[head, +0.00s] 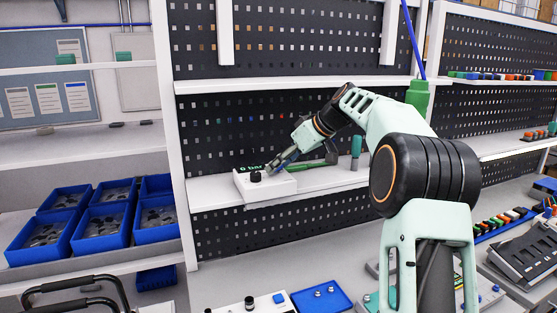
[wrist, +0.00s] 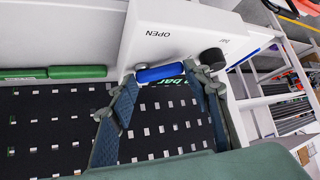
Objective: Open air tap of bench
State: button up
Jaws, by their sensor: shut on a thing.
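The air tap unit is a white box (head: 262,187) on the shelf, with a black knob (head: 256,176) and a display reading "0 bar" (head: 250,166). In the wrist view the box (wrist: 190,35) shows the word OPEN, the knob (wrist: 211,58) and a blue lever (wrist: 160,73). My gripper (head: 280,162) reaches the box from the right. In the wrist view its fingers (wrist: 162,82) stand on both sides of the blue lever, shut on its length. In the head view the lever is hidden by my gripper.
A green-handled tool (head: 310,165) lies on the shelf right of the box. An upright green-handled tool (head: 356,146) stands further right. A perforated black panel (head: 290,222) is below the shelf. Blue bins (head: 100,241) sit at the left.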

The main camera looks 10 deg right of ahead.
jog(key=shift+d+n+g+y+p, duration=0.15)
jog(key=shift+n+g+y+p, duration=0.15)
jog(key=shift+n, duration=0.25)
jog(key=shift+d+n+g+y+p, duration=0.1)
jog(key=shift+d+n+g+y, duration=0.1)
jog(key=shift+n+g, duration=0.3)
jog(key=shift+d+n+g+y, duration=0.2)
jog(key=shift+n+g+y, duration=0.25)
jog(key=shift+n, duration=0.6)
jog(key=o, duration=0.9)
jog(key=shift+a+m+t+h, duration=0.25)
jog(key=shift+m+t+h, duration=0.15)
jog(key=shift+m, duration=0.4)
